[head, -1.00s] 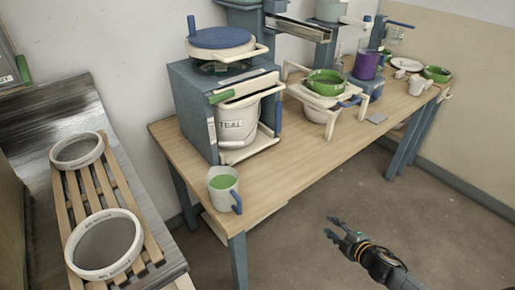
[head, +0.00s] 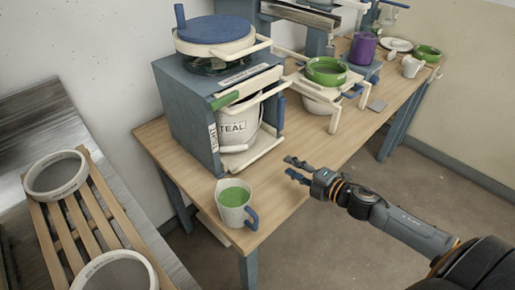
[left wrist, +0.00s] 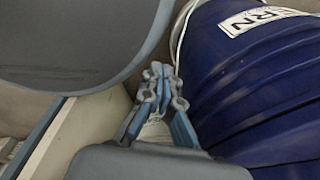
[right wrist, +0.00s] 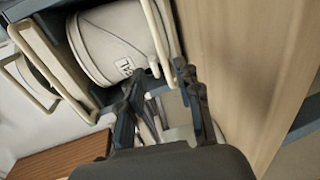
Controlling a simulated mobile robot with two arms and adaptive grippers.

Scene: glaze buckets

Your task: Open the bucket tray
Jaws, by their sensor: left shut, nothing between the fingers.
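The white bucket tray (head: 252,155) is in the lower opening of a blue-grey stand (head: 185,112), under a white bucket (head: 238,124) labelled TEAL. A blue upright handle (head: 281,112) shows at the stand's right front. The bucket also shows in the right wrist view (right wrist: 120,42), with pale tray bars to its left. My right gripper (head: 289,166) is open and empty, in front of and right of the tray, apart from it. Its fingers are spread in the right wrist view (right wrist: 160,80). My left gripper (left wrist: 163,78) is shut and empty beside a dark blue bucket (left wrist: 255,85).
A jug of green glaze (head: 236,203) stands at the table's (head: 178,160) near corner. A green bowl (head: 327,70) on a white frame stands further right. Two sieves lie on a slatted rack (head: 82,222) at left. Floor at lower right is clear.

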